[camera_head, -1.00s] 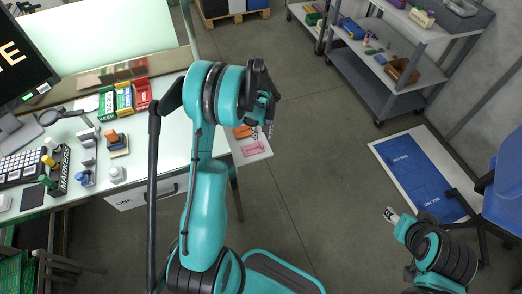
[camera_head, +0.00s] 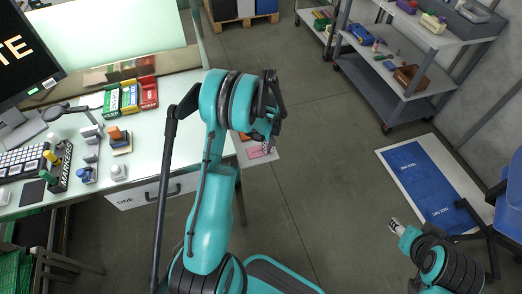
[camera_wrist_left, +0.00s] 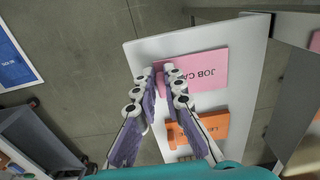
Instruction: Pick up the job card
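The pink job card (camera_wrist_left: 205,72) lies on a white board (camera_wrist_left: 143,52) in the left wrist view, its lettering partly cut off by my finger. In the head view the card (camera_head: 257,153) shows just below my left gripper (camera_head: 268,140). In the left wrist view my left gripper (camera_wrist_left: 161,70) points at the card's left end. Its fingertips are close together with a narrow gap, and pink shows between them. I cannot tell whether the tips touch the card. My right gripper (camera_head: 394,225) is far from it at the lower right; its fingers are too small to read.
An orange card (camera_wrist_left: 208,130) lies beside the pink one. The desk (camera_head: 150,140) holds boxes, stamps, a keyboard and a monitor. A grey shelf cart (camera_head: 400,90) stands at upper right, and a blue chair (camera_head: 510,205) at right.

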